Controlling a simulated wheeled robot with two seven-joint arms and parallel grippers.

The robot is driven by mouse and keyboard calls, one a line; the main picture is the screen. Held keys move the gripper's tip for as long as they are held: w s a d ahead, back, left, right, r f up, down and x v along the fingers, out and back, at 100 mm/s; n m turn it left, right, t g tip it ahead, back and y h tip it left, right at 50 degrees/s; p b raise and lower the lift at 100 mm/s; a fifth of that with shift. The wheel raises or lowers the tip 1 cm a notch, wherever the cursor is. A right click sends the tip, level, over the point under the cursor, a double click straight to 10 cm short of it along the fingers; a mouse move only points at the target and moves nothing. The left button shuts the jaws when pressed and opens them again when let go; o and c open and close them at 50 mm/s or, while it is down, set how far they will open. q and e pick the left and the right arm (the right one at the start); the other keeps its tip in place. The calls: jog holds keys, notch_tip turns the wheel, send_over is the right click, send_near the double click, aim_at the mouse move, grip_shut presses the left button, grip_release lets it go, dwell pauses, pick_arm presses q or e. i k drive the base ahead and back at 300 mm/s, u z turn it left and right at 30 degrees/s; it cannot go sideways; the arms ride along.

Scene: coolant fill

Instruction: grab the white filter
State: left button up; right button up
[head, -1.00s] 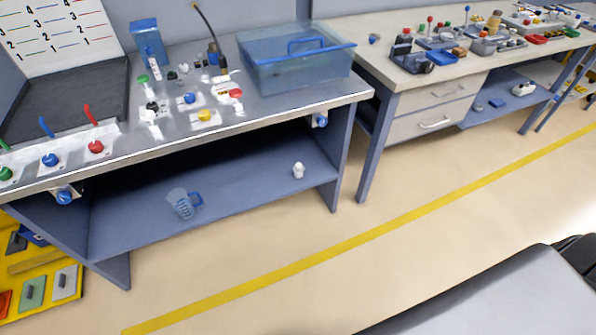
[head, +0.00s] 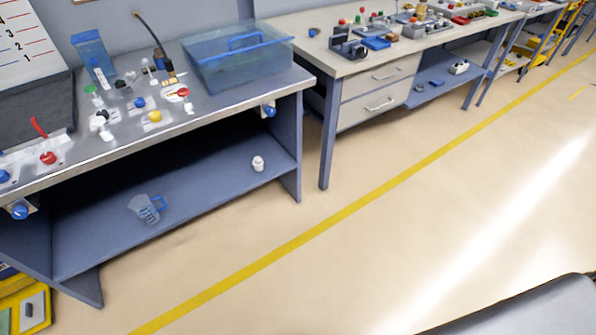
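A small white object that looks like the white filter (head: 258,163) stands on the lower shelf of the left bench, near the shelf's right end. It is small in the head view, so its details are hard to make out. Neither of my grippers shows in the head view.
A clear jug with a blue handle (head: 147,208) stands on the same lower shelf (head: 200,205), to the left. A blue transparent bin (head: 238,65) and small fittings sit on the benchtop. A second bench (head: 350,60) stands right. The floor (head: 400,250) in front is clear.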

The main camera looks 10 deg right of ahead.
aim_at(258, 162)
jog(key=z, duration=0.05)
jog(key=k, duration=0.25)
jog(key=z, duration=1.4)
jog(key=i, duration=0.9)
jog(key=z, duration=0.55)
jog(key=i, duration=0.8)
jog(key=u, duration=1.1)
jog(key=i, duration=0.85)
jog(key=u, duration=0.9)
